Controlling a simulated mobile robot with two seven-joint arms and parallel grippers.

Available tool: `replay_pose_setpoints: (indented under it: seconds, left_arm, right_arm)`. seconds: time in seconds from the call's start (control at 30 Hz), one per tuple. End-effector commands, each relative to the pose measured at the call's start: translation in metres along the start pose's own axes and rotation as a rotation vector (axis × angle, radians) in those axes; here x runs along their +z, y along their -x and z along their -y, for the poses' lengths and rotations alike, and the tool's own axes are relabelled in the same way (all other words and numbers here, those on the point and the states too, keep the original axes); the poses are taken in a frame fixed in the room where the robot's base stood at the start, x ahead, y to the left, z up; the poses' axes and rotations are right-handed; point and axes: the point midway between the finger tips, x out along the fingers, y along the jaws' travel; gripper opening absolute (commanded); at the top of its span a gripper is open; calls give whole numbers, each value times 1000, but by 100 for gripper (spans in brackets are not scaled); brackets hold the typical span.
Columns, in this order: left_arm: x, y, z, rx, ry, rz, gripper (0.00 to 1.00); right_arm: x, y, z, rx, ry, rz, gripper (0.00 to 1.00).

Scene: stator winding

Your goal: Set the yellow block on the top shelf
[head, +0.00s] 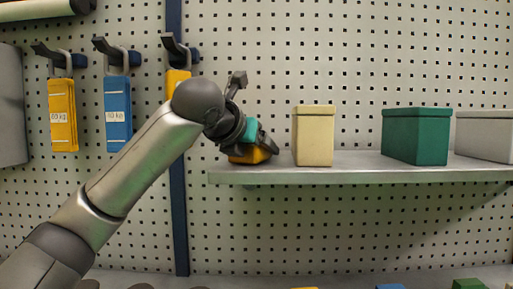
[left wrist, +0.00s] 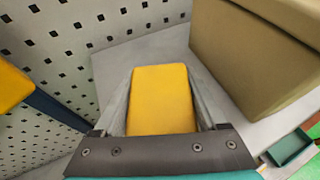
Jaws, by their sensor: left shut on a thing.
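The yellow block (head: 248,155) is at the left end of the grey shelf (head: 350,174) in the head view, partly hidden by my left gripper (head: 262,143). In the left wrist view the yellow block (left wrist: 162,100) sits between the two fingers of my left gripper (left wrist: 163,105), which is shut on it. The block is over the shelf's surface (left wrist: 145,50) there; I cannot tell whether it touches it. My right gripper is not in either view.
A beige box (head: 313,137) stands just right of my left gripper, with a green box (head: 416,137) and a grey box (head: 484,136) further right. Yellow (head: 62,115) and blue (head: 118,114) labelled weights hang on pegboard hooks at left. Shelf space between the boxes is clear.

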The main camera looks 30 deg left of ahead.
Motion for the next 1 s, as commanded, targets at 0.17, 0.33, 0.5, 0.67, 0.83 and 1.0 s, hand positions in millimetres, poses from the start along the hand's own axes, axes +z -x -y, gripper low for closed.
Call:
replay_pose_setpoints:
  seconds: [0.17, 0.33, 0.5, 0.67, 0.83, 1.0]
  left_arm:
    - [-3, -1, 0, 0, 0, -1, 79]
    - [-3, -1, 0, 0, 0, -1, 98]
    - [-3, -1, 0, 0, 0, -1, 100]
    - [1, 0, 0, 0, 0, 1, 100]
    - [0, 25, 0, 1, -1, 6, 100]
    - [1, 64, 0, 0, -1, 7, 100]
  right_arm:
    - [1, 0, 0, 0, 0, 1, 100]
    - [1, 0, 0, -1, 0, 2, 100]
    - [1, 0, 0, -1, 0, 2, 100]
    - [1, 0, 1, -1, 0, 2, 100]
    - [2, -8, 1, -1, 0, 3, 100]
    - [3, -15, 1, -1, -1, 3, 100]
